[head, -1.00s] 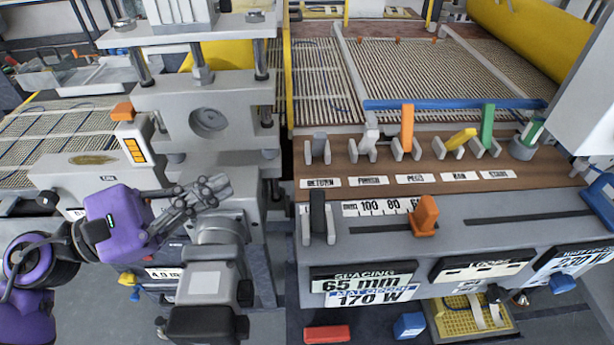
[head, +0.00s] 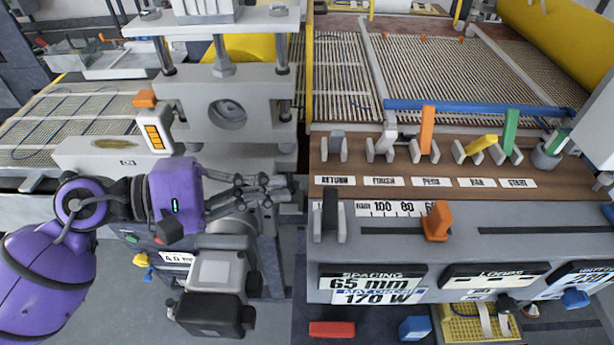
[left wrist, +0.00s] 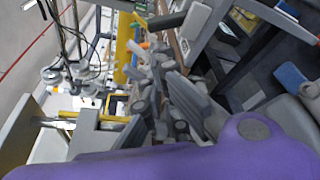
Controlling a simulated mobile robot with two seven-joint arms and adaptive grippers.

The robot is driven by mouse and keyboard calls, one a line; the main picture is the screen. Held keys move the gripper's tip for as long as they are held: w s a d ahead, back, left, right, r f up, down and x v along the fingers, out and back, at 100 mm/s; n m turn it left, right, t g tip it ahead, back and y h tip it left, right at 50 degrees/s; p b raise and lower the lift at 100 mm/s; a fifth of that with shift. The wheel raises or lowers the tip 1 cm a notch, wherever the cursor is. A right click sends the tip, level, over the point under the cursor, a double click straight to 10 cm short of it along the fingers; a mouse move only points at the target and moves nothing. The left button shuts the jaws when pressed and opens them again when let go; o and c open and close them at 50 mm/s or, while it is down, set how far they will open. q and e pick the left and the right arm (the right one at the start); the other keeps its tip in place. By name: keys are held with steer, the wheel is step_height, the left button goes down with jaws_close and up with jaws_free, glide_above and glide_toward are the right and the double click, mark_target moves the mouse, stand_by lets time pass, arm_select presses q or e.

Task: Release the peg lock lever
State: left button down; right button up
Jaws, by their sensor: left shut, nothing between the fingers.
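The orange peg lever (head: 427,128) stands upright in its grey bracket on the brown console top, behind the label that appears to read PEGS (head: 431,182). Its neighbours are a white lever (head: 389,138) on the left and a yellow lever (head: 481,144) on the right. My left gripper (head: 287,187) is shut and empty, pointing right, left of the console and well apart from the peg lever. Its fingers also show in the left wrist view (left wrist: 158,88), where I cannot make out the peg lever for certain. My right gripper is not in view.
A grey press block (head: 232,105) with posts stands behind my left gripper. A dark upright lever (head: 330,212) and an orange slider (head: 437,220) stand on the grey front ledge. A blue bar (head: 480,106) runs behind the levers. A gap separates press and console.

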mark_target(330, 209)
arm_select(q)
steer(key=r+p+x, duration=0.1)
steer(key=x, duration=0.5)
steer(key=shift+f+p, duration=0.35)
steer(key=shift+f, duration=0.1)
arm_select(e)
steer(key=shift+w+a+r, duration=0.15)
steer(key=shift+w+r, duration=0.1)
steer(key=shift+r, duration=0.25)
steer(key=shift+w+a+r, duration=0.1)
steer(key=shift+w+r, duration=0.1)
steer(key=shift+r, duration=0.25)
